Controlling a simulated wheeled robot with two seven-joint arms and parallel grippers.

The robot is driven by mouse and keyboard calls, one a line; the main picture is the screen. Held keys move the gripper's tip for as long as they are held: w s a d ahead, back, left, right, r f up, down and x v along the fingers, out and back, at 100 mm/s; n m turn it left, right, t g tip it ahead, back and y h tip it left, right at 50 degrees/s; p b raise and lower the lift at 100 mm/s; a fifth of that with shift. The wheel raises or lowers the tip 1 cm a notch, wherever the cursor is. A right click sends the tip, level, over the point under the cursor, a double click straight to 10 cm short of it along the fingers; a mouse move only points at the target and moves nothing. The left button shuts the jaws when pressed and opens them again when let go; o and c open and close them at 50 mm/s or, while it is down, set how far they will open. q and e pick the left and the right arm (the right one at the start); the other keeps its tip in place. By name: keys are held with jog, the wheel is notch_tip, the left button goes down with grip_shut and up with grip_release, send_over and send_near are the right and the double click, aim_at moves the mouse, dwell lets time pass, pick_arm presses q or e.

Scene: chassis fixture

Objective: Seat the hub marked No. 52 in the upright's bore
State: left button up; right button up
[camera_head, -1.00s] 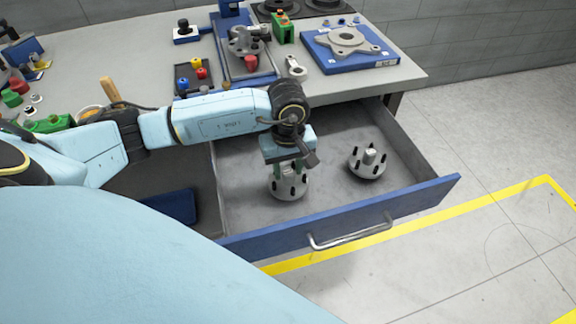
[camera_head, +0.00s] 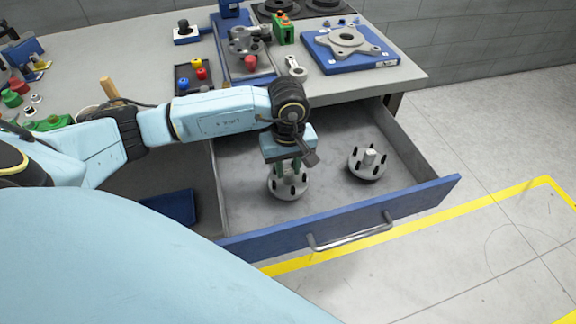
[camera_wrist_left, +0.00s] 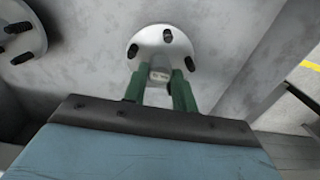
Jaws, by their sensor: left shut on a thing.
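A grey round hub (camera_head: 289,188) with dark studs stands in the open drawer. The green fingers of my left gripper (camera_head: 290,171) are shut on its centre boss from above. In the left wrist view the fingers (camera_wrist_left: 158,86) sit on either side of the boss of this hub (camera_wrist_left: 163,42); the mark on it is too small to read. A second similar hub (camera_head: 368,164) stands to its right in the drawer, not touched. A grey casting with arms and a round bore, seemingly the upright (camera_head: 348,41), lies on a blue plate on the bench. My right gripper is not in view.
The drawer's blue front (camera_head: 345,221) and its side walls surround the hubs. The drawer floor between the hubs is clear.

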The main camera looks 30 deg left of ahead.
pick_arm(q)
jog(key=shift+r+p, duration=0.3)
jog(key=shift+r, duration=0.5)
jog(key=shift+r+p, duration=0.5)
jog(key=shift+r, duration=0.35)
jog(key=shift+r+p, duration=0.3)
jog(key=shift+r, duration=0.4)
